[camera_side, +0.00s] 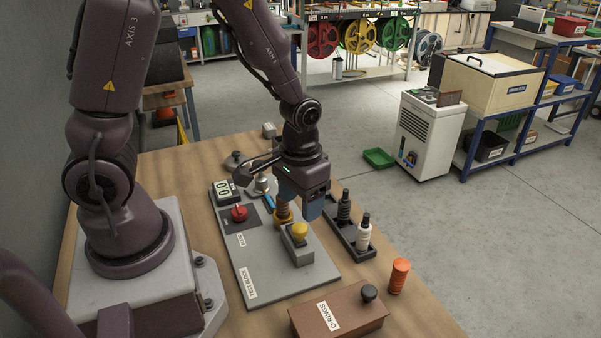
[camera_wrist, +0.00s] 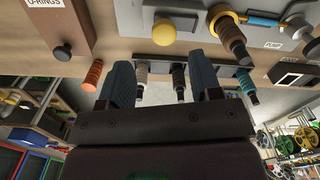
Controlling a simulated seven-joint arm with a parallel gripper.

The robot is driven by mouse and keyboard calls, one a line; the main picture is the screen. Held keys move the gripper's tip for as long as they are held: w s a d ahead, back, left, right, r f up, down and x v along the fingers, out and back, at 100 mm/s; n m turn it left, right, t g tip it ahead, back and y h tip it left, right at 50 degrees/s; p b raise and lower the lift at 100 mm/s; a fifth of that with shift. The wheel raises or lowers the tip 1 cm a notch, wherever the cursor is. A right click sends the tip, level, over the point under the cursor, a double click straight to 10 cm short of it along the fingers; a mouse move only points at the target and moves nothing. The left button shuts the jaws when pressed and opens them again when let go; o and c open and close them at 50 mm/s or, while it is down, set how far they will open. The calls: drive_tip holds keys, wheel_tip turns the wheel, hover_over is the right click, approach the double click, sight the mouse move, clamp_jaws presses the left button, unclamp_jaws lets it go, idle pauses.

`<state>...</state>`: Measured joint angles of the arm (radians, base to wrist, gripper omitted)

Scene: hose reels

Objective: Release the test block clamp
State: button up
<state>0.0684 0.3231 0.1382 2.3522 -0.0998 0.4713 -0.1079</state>
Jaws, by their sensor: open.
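The grey test block plate (camera_side: 262,262) lies on the bench with a TEST BLOCK label. A grey housing with a round yellow knob (camera_side: 300,231) stands at its right side; the knob also shows at the top of the wrist view (camera_wrist: 164,32). A brass-coloured fitting (camera_side: 283,213) stands beside it, also in the wrist view (camera_wrist: 231,36), near a blue bar (camera_wrist: 262,20). No part is marked as the clamp. My gripper (camera_side: 299,210) points down above the block's right side, close to the fitting. Its blue fingers are apart and empty in the wrist view (camera_wrist: 166,82).
A dark tray (camera_side: 345,228) with a black and a white fitting stands just right of my gripper. An orange cylinder (camera_side: 399,275) and a brown O-RINGS box (camera_side: 338,312) are nearer the front. A red knob (camera_side: 239,212) and a 00 display (camera_side: 224,190) sit at the block's left.

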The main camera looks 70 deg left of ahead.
wheel_tip(320, 180, up, 6)
drive_tip(key=shift+r, duration=0.2)
wheel_tip(320, 180, up, 15)
drive_tip(key=m+t, duration=0.3)
drive_tip(key=t, duration=0.3)
hover_over(299, 229)
drive_tip(key=s+d, duration=0.2)
drive_tip(key=s, duration=0.6)
drive_tip(key=shift+a+f, duration=0.15)
drive_tip(key=shift+a, duration=0.05)
